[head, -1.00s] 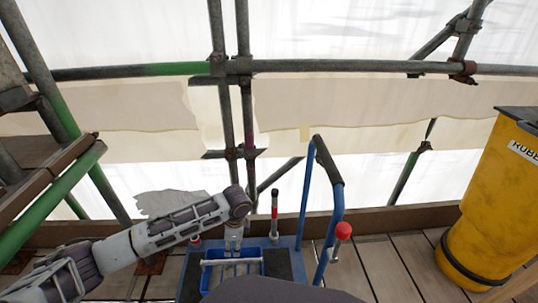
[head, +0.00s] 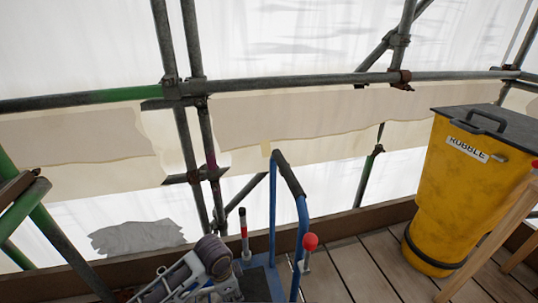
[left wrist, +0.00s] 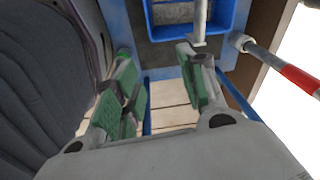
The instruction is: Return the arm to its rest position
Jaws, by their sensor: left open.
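My left arm comes in at the bottom of the head view, with its wrist near the blue trolley frame (head: 275,215); its fingers are not visible there. In the left wrist view my left gripper (left wrist: 160,90) is open and empty, its green-padded fingers apart. Between and beyond the fingers are wooden boards and part of the blue trolley base. A blue tray (left wrist: 235,25) lies just beyond the fingertips, with a pale metal rod (left wrist: 200,18) over its edge. My right gripper is not in view.
A yellow rubble bin (head: 450,185) stands at the right. Scaffold poles (head: 300,82) and white sheeting close off the back. Plank floor (head: 365,268) is clear between trolley and bin.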

